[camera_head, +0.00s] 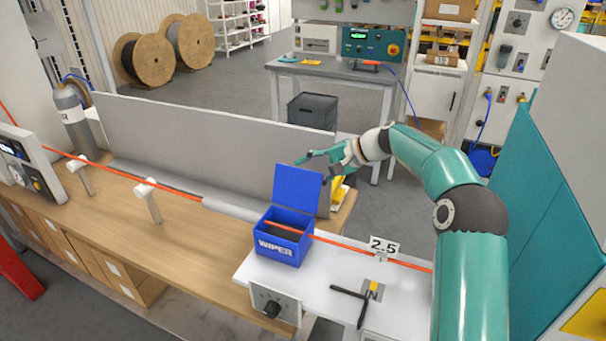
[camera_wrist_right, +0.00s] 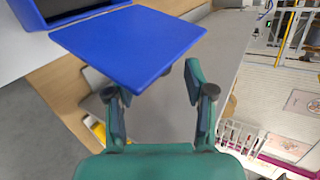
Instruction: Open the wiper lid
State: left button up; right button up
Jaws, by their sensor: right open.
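The wiper box (camera_head: 283,247) is a blue box marked WIPER, standing on the white surface with its dark inside showing. Its blue lid (camera_head: 297,190) stands raised, nearly upright, at the back of the box. The lid (camera_wrist_right: 135,45) also fills the upper middle of the right wrist view, with part of the box at the top left. My right gripper (camera_head: 316,166) is open at the lid's upper right edge. In the wrist view its left finger reaches the lid's edge; I cannot tell whether they touch. My left gripper is not in view.
An orange cable (camera_head: 190,193) runs along the bench and past the box. A 2.5 sign (camera_head: 383,246) and a black-handled tool (camera_head: 356,300) are to the right. A low grey panel (camera_head: 200,137) stands behind the bench. A yellow object (camera_head: 338,191) is beside the lid.

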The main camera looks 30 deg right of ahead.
jog(key=v, duration=0.9)
